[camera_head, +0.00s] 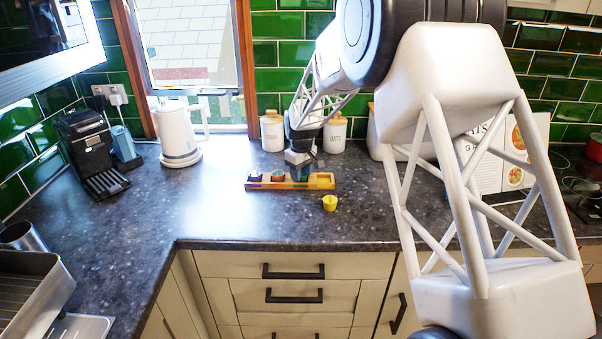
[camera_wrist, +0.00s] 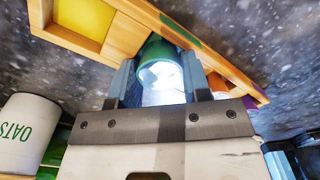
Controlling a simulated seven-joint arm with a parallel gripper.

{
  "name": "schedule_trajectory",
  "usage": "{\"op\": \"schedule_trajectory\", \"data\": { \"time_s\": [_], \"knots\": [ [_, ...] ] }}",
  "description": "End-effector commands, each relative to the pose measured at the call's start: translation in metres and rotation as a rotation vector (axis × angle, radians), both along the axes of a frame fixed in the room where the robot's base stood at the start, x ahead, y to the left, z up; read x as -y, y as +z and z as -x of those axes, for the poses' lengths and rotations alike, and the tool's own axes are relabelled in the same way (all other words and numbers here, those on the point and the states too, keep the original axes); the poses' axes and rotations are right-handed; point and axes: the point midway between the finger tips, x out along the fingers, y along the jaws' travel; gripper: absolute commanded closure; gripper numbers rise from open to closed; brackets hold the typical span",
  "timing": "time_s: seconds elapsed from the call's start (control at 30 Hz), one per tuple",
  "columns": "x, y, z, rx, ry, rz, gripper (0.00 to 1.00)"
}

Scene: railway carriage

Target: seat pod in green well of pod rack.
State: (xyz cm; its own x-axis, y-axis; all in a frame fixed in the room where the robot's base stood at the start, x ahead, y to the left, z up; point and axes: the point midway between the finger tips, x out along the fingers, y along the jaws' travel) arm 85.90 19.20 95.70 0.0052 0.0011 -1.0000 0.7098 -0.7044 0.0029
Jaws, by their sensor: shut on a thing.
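The pod rack (camera_head: 290,186) is a low wooden strip on the counter, with coloured wells; it crosses the top of the wrist view (camera_wrist: 120,32). My gripper (camera_head: 300,174) is above its right-of-centre part. In the wrist view my gripper (camera_wrist: 160,85) is shut on a green pod (camera_wrist: 152,50) with a pale, shiny end. The pod is at the rack between the empty yellow well (camera_wrist: 83,20) and an orange pod (camera_wrist: 217,84). A green mark (camera_wrist: 180,30) is on the rack edge beside it. The green well is hidden; I cannot tell the pod's depth.
A yellow pod (camera_head: 330,203) stands on the counter in front of the rack's right end. Canisters, including the OATS one (camera_head: 334,136), stand behind. A white kettle (camera_head: 181,135) and a black coffee machine (camera_head: 90,150) are left. The counter's front middle is clear.

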Motion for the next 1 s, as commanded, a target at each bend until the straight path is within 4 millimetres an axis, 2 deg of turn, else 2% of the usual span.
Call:
{"op": "schedule_trajectory", "data": {
  "time_s": [0.03,0.3,0.33,0.43,0.5,1.0],
  "knots": [
    [0.0,-0.008,0.001,-0.006,0.0,0.002,0.82],
    [0.001,-0.016,0.003,-0.012,0.0,0.002,0.82],
    [0.001,-0.017,0.003,-0.013,0.0,0.003,0.53],
    [0.001,-0.019,0.004,-0.015,0.0,0.004,0.38],
    [0.001,-0.02,0.004,-0.017,0.0,0.004,0.31],
    [-0.002,-0.016,0.006,-0.021,0.002,0.003,0.31]
  ]
}}
